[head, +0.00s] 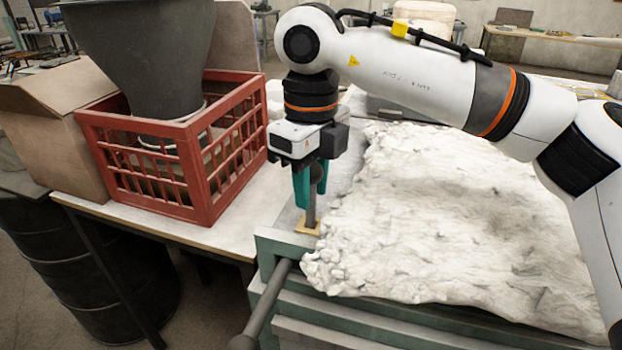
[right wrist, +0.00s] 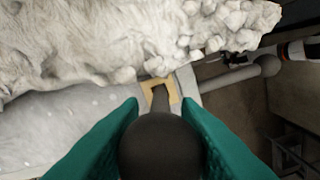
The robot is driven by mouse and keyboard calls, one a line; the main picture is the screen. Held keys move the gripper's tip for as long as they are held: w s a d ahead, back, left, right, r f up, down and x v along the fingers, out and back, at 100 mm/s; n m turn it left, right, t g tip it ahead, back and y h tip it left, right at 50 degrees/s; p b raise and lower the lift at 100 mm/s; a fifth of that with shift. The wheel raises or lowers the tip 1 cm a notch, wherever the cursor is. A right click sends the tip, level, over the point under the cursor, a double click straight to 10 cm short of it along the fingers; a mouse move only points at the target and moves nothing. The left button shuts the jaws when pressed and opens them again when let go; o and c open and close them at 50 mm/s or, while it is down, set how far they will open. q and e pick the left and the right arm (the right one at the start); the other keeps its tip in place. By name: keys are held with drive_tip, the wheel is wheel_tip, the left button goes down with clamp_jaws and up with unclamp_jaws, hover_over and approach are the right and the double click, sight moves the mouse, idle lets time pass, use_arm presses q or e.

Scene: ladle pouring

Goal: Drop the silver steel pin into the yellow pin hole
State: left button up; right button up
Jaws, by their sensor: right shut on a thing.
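The steel pin (head: 311,208) has a round head and a straight shaft, and looks dark grey. My right gripper (head: 309,186), with teal fingers, is shut on it near its head and holds it upright. In the right wrist view the pin's ball head (right wrist: 160,150) lies between the two fingers (right wrist: 163,135). The yellow pin hole (head: 301,228) is a small square frame at the corner of the green metal frame, directly below the gripper. It also shows in the right wrist view (right wrist: 174,90). The shaft's lower end meets the yellow square; I cannot tell how deep it sits. My left gripper is out of view.
A heap of white lumpy material (head: 460,210) fills the green frame (head: 275,245) right of the hole. A dark bar (head: 270,305) sticks out in front. A red crate (head: 180,205) with a dark grey funnel-like vessel (head: 140,60) and a cardboard box (head: 55,130) stand left.

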drive_tip(key=shift+f, duration=0.25)
drive_tip(key=o, duration=1.1)
wheel_tip(320, 180, up, 12)
